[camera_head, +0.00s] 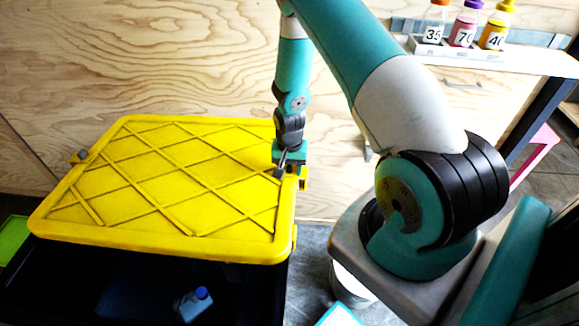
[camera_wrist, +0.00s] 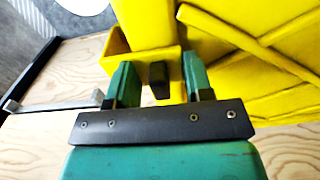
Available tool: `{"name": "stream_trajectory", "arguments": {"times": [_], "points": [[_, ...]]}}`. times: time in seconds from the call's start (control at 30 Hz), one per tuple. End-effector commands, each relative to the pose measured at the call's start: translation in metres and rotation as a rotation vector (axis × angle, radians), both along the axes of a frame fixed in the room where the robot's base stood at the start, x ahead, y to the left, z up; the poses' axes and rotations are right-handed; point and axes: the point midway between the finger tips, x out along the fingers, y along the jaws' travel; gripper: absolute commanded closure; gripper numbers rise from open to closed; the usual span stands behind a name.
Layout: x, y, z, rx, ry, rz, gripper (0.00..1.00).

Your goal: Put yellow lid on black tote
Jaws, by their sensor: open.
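A yellow lid (camera_head: 170,185) with raised crossed ribs lies over the back part of the black tote (camera_head: 130,285). The tote's front part is uncovered and dark inside. My gripper (camera_head: 283,168) points down at the lid's right edge. In the wrist view, the open fingers of my gripper (camera_wrist: 158,78) stand on either side of a dark knob by a yellow bracket on the lid (camera_wrist: 225,45). I cannot tell whether the fingers touch it. A similar knob shows on the lid's left edge.
A small bottle with a blue cap (camera_head: 195,303) is in the dark space in front of the lid. A green object (camera_head: 12,238) is at the far left. A white shelf (camera_head: 500,58) with several numbered bottles stands at the back right. A plywood wall (camera_head: 150,60) is behind.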

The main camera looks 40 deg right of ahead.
Motion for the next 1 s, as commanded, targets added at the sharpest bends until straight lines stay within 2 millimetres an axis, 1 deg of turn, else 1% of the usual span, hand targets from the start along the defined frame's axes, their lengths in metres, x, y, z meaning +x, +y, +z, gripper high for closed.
{"name": "stream_trajectory", "arguments": {"times": [0.1, 0.27, 0.3, 1.0], "points": [[0.0, 0.0, 0.0001, 0.0, 0.0, 0.0, 0.53], [0.0, 0.0, 0.0003, 0.0, 0.0, 0.0, 0.9], [0.0, 0.0, 0.0003, 0.0, 0.0, 0.0, 0.99], [-0.0001, 0.0001, 0.0006, 0.001, 0.001, 0.0, 1.0]]}}
